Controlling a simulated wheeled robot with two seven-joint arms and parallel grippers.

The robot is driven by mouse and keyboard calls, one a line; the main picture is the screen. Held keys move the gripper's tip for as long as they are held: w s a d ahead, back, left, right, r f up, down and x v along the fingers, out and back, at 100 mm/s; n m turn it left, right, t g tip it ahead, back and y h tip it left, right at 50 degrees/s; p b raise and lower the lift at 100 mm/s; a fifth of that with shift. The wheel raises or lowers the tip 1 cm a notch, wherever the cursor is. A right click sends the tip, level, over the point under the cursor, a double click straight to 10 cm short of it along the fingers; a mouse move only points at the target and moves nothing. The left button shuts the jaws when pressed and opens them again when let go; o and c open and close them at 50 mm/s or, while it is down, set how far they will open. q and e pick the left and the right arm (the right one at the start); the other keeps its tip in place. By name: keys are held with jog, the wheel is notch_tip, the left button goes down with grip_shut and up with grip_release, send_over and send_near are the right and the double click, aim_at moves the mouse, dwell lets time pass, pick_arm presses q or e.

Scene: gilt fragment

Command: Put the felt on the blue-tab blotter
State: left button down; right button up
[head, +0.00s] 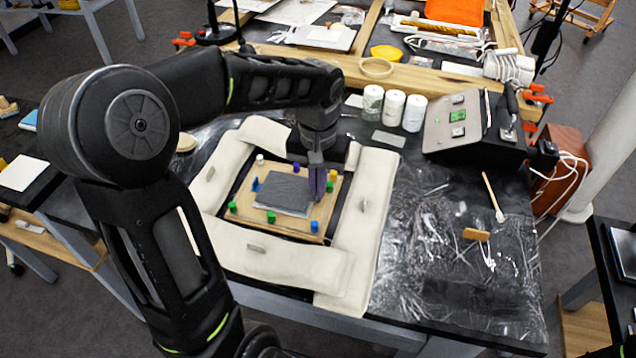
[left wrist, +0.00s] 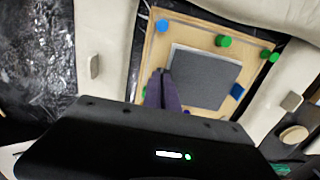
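A flat dark grey sheet (head: 284,192), which may be the felt, lies with a pale edge showing under it on a wooden board (head: 246,220) with coloured pegs. It also shows in the left wrist view (left wrist: 205,77). I cannot make out a separate blue-tab blotter; a blue piece (head: 255,184) stands by the sheet's left side. My left gripper (head: 317,192) points down at the sheet's right edge. Its purple-grey fingers (left wrist: 163,78) are close together; I cannot tell whether the sheet's edge is between them. My right gripper is not in view.
Cream padded strips (head: 363,235) frame the board, with small grey weights on them. White jars (head: 393,107) and a sloped control box (head: 460,120) stand behind. A brush (head: 493,197) and a tan block (head: 476,234) lie on the plastic-covered right side, which is mostly clear.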

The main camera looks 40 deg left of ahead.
pick_arm(q)
jog(key=shift+f+b, duration=0.3)
jog(key=shift+f, duration=0.15)
dwell(0.5)
jog(key=c, duration=1.6)
grip_release()
jog(key=shift+r, duration=3.9)
